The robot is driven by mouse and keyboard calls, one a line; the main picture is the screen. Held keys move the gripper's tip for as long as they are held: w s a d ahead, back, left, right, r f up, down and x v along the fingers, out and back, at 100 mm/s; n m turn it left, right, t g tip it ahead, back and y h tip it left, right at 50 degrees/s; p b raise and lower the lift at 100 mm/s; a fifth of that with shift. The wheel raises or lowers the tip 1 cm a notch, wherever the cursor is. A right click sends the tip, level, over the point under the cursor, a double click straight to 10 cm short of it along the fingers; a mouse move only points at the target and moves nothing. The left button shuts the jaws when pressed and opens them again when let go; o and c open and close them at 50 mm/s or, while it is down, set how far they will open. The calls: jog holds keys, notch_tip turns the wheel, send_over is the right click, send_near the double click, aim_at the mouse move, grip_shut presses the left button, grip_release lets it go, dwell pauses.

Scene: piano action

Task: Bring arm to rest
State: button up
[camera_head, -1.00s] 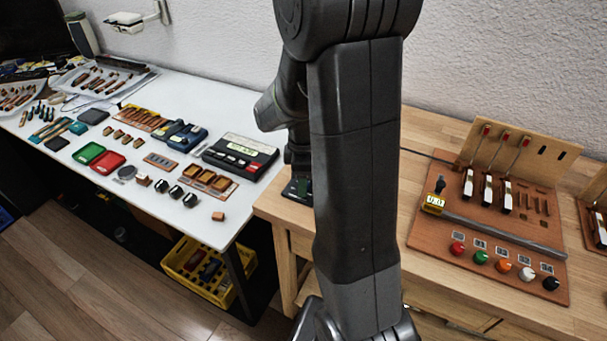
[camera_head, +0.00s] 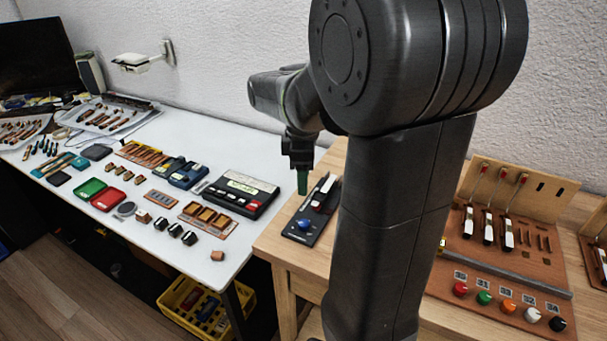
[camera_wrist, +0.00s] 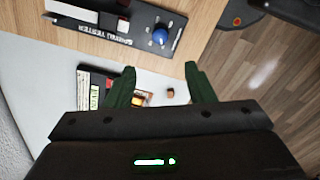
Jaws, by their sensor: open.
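My gripper (camera_head: 302,180) hangs from my raised arm above the left end of the wooden bench, partly seen behind my large dark arm link. In the wrist view its two green fingers (camera_wrist: 158,85) stand wide apart with nothing between them. A dark tester board (camera_head: 312,210) with a blue knob lies on the bench just right of and below the fingertips. The same board shows at the top of the wrist view (camera_wrist: 120,22), clear of the fingers.
The white table (camera_head: 150,255) at left holds a black device (camera_head: 240,193), red and green trays and small parts. A yellow crate (camera_head: 205,305) is on the floor below. The wooden bench (camera_head: 275,245) carries a brown board (camera_head: 500,262) with colored knobs. A wall is behind.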

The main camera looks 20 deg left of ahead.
aim_at(303, 222)
dwell(0.4)
notch_tip(303, 222, down, 14)
jog(key=shift+r, duration=0.1)
dwell(0.4)
dwell(0.3)
jog(key=shift+m, duration=0.3)
jog(key=m, duration=0.4)
jog(key=shift+m, duration=0.4)
jog(key=m, duration=1)
jog(key=shift+m+p, duration=0.35)
jog(key=shift+m, duration=0.05)
jog(key=shift+m+p, duration=0.35)
jog(key=shift+m, duration=2.55)
